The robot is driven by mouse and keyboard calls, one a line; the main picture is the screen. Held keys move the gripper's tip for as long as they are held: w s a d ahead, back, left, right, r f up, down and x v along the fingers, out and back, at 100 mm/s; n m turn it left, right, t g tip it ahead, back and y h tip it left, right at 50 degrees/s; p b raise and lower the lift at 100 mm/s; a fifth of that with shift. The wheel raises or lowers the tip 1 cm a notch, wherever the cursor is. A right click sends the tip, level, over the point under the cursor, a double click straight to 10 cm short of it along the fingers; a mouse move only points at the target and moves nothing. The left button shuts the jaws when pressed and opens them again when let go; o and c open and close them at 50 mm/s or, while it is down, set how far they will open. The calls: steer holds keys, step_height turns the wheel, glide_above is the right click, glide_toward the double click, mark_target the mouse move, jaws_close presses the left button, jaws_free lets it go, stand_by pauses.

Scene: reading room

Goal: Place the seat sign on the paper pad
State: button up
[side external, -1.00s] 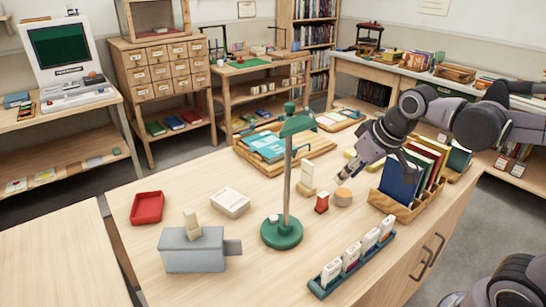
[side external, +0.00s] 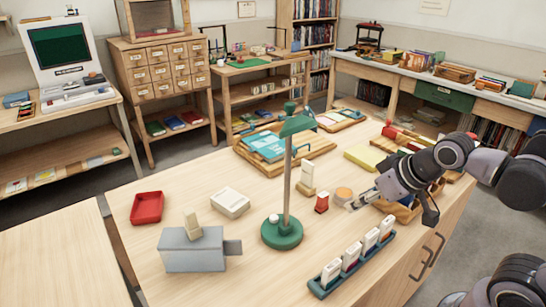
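An upright cream plate on a small base, which looks like the seat sign (side external: 307,178), stands on the table just right of the green lamp. A flat pale-yellow block, which may be the paper pad (side external: 366,157), lies farther back to its right. A thick white block with a small label (side external: 230,202) lies left of the lamp, so I cannot tell for sure which is the pad. My gripper (side external: 360,200) is low over the table, pointing left beside a round wooden-topped item (side external: 343,195). Its fingers are too small to read, and I see nothing clearly held.
The green lamp (side external: 281,232) stands mid-table. A small red block (side external: 322,203) is near my gripper. A teal rack of white tags (side external: 320,289), a grey box (side external: 193,252) and a red tray (side external: 147,208) are around. My arm covers much of the book holder.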

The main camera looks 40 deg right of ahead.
step_height(320, 180, up, 4)
steer(key=r, duration=0.1)
steer(key=n+t, duration=0.6)
steer(key=n, duration=3)
glide_above(314, 166)
steer(key=f, duration=1.4)
steer(key=shift+s+f, duration=0.15)
steer(key=shift+s, duration=0.25)
steer(key=shift+f, duration=0.25)
steer(key=shift+w+f, duration=0.15)
steer(key=shift+w, duration=0.1)
steer(key=shift+x, duration=3.5)
steer(key=shift+a, duration=0.1)
jaws_close()
